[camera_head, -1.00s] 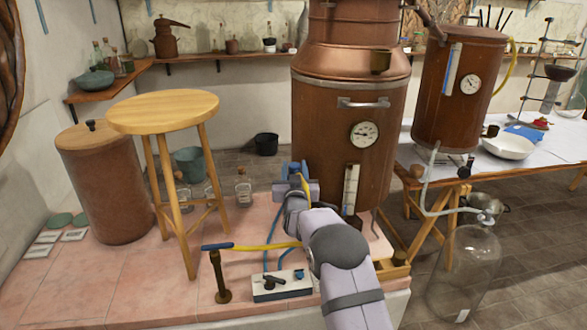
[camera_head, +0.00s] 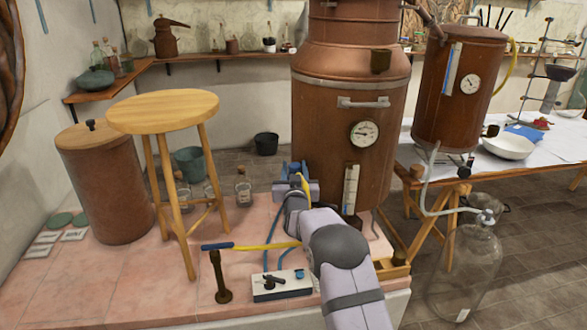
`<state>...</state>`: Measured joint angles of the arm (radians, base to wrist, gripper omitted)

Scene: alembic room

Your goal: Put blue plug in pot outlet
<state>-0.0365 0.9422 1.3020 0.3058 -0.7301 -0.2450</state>
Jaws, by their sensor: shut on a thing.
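My gripper (camera_head: 298,186) is near the lower left side of the large copper pot (camera_head: 340,198). A small blue piece, which looks like the blue plug (camera_head: 294,168), shows at the gripper's end, with a yellow strip beside it. The jaws are shut on it, though my wrist hides most of the grip. The pot's outlet is not clearly visible; I cannot tell whether the plug touches it. The pot carries a dial gauge (camera_head: 365,135) and a white sight strip (camera_head: 351,190).
A wooden stool (camera_head: 163,112) and a lidded copper vessel (camera_head: 105,190) stand to the left on the pink tiled ledge (camera_head: 130,275). A glass bottle (camera_head: 243,188) stands behind.

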